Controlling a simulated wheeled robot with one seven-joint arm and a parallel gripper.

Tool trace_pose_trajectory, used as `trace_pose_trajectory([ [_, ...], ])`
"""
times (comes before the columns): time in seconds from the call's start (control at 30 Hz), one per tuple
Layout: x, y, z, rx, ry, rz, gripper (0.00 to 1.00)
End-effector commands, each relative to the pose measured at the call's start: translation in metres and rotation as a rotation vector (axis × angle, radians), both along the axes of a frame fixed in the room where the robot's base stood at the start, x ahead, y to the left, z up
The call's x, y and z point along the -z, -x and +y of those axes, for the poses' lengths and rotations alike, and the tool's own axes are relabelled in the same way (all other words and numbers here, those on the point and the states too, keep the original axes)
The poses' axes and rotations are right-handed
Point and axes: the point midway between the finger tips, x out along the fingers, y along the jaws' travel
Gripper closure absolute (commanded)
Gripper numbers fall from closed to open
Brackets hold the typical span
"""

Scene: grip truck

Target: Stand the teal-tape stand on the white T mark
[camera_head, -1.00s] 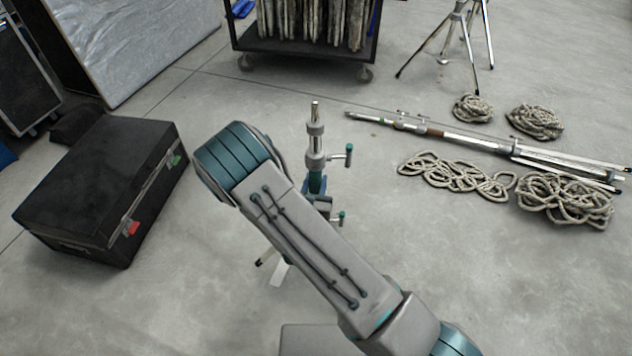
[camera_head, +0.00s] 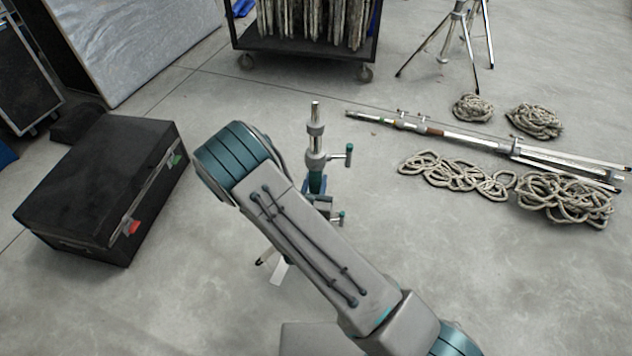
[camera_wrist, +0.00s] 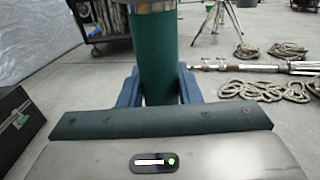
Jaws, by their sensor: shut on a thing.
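The teal-tape stand (camera_head: 315,147) is upright near the middle of the head view, mostly hidden behind my arm. Its silver top and side knobs show. Its teal-wrapped tube (camera_wrist: 158,65) fills the middle of the wrist view. My gripper (camera_wrist: 158,92) is shut on this tube, with a blue finger on each side of it. A leg end shows below my arm in the head view. A white patch on the floor (camera_head: 280,273), perhaps part of the white T mark, shows beside that leg; the rest is hidden by my arm.
A black case (camera_head: 100,185) sits at the left. A wheeled cart (camera_head: 300,50) stands at the back. A folded stand (camera_head: 450,137) lies on the floor at the right, near several rope coils (camera_head: 565,200). Another stand (camera_head: 455,35) is upright behind. Floor at the lower right is clear.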

Motion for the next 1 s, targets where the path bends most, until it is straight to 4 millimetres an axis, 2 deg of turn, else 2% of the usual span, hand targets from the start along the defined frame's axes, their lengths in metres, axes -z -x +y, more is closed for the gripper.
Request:
trace_pose_trajectory([
  [0.5,-0.004,-0.002,0.0,0.001,0.0,-0.01,1.0],
  [1.0,0.006,-0.002,0.0,0.001,0.0,-0.01,1.0],
])
